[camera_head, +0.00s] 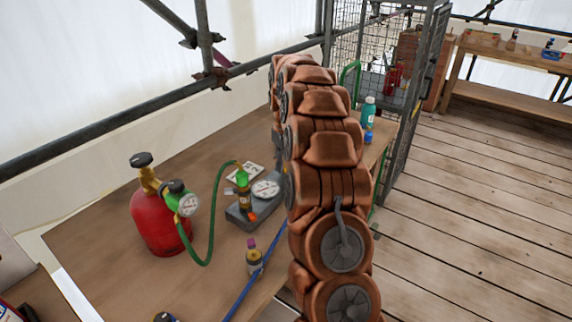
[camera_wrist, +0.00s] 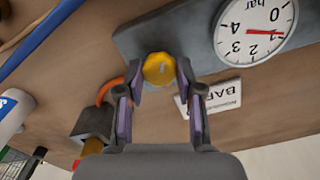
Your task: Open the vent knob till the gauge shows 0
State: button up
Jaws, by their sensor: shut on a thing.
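The yellow vent knob (camera_wrist: 158,69) sits on a grey manifold plate (camera_wrist: 180,35) in the wrist view. My gripper (camera_wrist: 162,75) is shut on the knob, one finger on each side. The round white gauge (camera_wrist: 255,28) lies beside the knob and appears upside down. Its red needle points near 1 bar. In the head view, the gauge (camera_head: 265,190) lies on the grey plate (camera_head: 238,216) on the table, left of my arm. The knob and my gripper are hidden there behind my arm.
A red cylinder (camera_head: 157,222) with its own gauge (camera_head: 188,205) stands left, joined by a green hose (camera_head: 213,220) to the plate's fittings. A white label card (camera_wrist: 222,92) lies near my right finger.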

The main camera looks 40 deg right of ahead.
jog(key=shift+n, duration=0.5)
jog(key=o, duration=1.2)
jog(key=shift+c, duration=0.2)
notch_tip(320, 180, up, 12)
